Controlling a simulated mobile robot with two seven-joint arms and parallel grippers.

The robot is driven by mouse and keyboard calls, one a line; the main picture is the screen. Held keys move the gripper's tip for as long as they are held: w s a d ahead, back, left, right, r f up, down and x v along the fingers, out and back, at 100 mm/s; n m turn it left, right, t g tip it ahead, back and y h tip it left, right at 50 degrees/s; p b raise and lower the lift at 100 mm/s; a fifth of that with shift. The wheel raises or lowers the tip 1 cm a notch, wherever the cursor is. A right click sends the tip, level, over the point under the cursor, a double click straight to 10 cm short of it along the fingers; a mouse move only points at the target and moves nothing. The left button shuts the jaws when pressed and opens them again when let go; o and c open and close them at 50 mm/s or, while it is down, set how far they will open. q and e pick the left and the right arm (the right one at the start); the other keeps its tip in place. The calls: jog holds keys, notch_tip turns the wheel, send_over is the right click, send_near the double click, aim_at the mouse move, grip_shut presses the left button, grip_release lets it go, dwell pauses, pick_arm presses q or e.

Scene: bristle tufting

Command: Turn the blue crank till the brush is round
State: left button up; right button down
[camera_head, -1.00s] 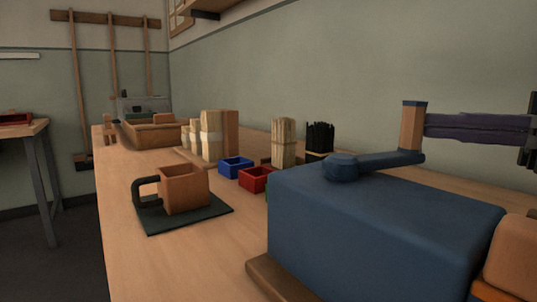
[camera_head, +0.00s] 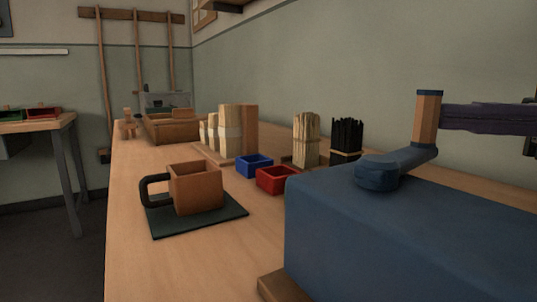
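The blue crank (camera_head: 400,165) sits on top of a large blue machine housing (camera_head: 400,240) at the right. Its upright wooden handle (camera_head: 427,120) has a blue cap. My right gripper (camera_head: 440,118) comes in from the right edge, level with the upper handle. Its dark purple finger part meets the handle and looks shut on it; the far side of the grip is hidden behind the handle. My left gripper is not in view. I cannot make out the brush being worked.
A brown mug (camera_head: 195,188) stands on a dark green mat (camera_head: 225,211). A blue box (camera_head: 254,167), a red box (camera_head: 277,180), a pale bristle bundle (camera_head: 306,140) and black bristles (camera_head: 346,135) stand behind the housing. The bench front left is clear.

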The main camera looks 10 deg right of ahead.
jog(key=shift+w+a, duration=0.1)
dwell(0.7)
jog(key=b+v, duration=0.1)
jog(key=v, duration=0.9)
jog(key=shift+b, duration=0.3)
